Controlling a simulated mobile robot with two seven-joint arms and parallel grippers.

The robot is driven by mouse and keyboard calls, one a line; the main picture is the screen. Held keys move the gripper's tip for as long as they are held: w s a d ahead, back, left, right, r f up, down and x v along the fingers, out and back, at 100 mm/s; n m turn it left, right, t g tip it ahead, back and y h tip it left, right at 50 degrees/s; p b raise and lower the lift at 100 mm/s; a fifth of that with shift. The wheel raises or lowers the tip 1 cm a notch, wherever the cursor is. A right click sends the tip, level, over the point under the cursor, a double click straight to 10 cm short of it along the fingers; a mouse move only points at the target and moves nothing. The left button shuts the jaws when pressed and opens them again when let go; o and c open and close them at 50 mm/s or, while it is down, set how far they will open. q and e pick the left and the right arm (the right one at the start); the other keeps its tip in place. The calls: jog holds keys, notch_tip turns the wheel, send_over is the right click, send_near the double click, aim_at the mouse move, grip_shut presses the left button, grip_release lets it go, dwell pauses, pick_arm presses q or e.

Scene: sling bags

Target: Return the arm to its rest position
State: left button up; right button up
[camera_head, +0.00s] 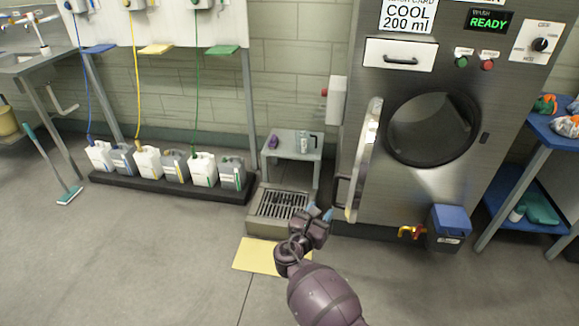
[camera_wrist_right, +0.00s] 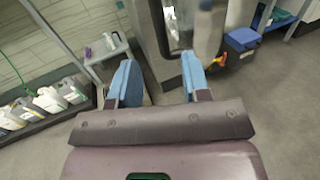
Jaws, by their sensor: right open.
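My right gripper (camera_head: 320,212) is in the lower middle of the head view, in front of the washing machine's open door (camera_head: 364,160) and above the floor near the drain box. Its two blue fingertips (camera_wrist_right: 156,82) stand apart in the right wrist view, with nothing between them. The forearm reaches up from the bottom edge. My left gripper does not show in either view.
The washing machine (camera_head: 385,185) has its round door swung open to the left. A grated drain box (camera_head: 262,228) and yellow mat (camera_head: 254,258) lie close to the gripper. A small grey table (camera_head: 300,146) holds bottles. Jugs (camera_head: 148,160) line a black tray.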

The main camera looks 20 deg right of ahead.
jog(key=s+a+m+t+y, duration=0.15)
jog(key=a+m+y, duration=0.25)
jog(key=m+y, duration=0.95)
jog(key=s+d+f+m+g, duration=0.1)
jog(key=s+d+f+m, duration=0.2)
jog(key=s, duration=1.2)
jog(key=s+d+f+m+g+p, duration=0.1)
jog(key=s+d+f+m, duration=0.2)
jog(key=s+m, duration=0.5)
jog(key=s, duration=0.7)
jog(key=shift+s+m, duration=0.3)
jog(key=shift+m, duration=0.05)
jog(key=shift+d+g, duration=0.15)
jog(key=shift+g, duration=0.1)
